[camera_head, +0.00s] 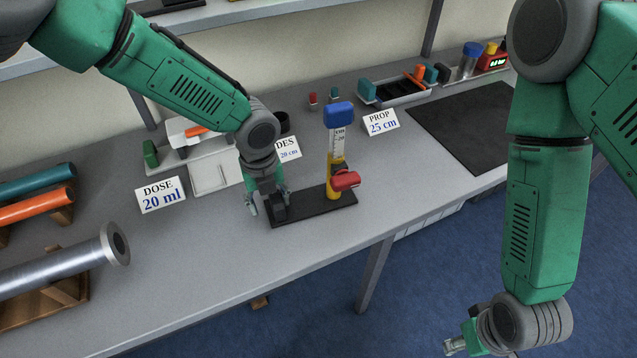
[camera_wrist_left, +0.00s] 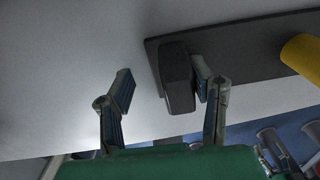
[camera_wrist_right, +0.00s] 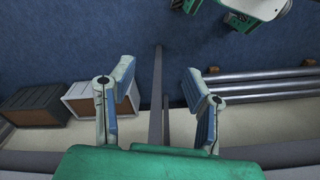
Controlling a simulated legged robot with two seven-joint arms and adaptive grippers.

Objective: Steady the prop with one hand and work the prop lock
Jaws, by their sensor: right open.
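The prop (camera_head: 338,148) stands upright on a dark base plate (camera_head: 316,209), with a blue head, a white scale and a yellow lower tube. The red prop lock (camera_head: 346,180) sticks out at the tube's side. My left gripper (camera_head: 268,203) points down at the base's left end. In the left wrist view it is open, its fingers either side of a dark block (camera_wrist_left: 177,78) on the base. The block is close to the right finger; contact is unclear. The yellow tube (camera_wrist_left: 303,56) is apart from it. My right gripper (camera_head: 456,345) is open and empty, off the table's front edge.
Coloured cylinders (camera_head: 37,204) and a metal tube (camera_head: 60,270) lie at left. A black mat (camera_head: 470,125) lies at right. Bare tabletop lies before the prop.

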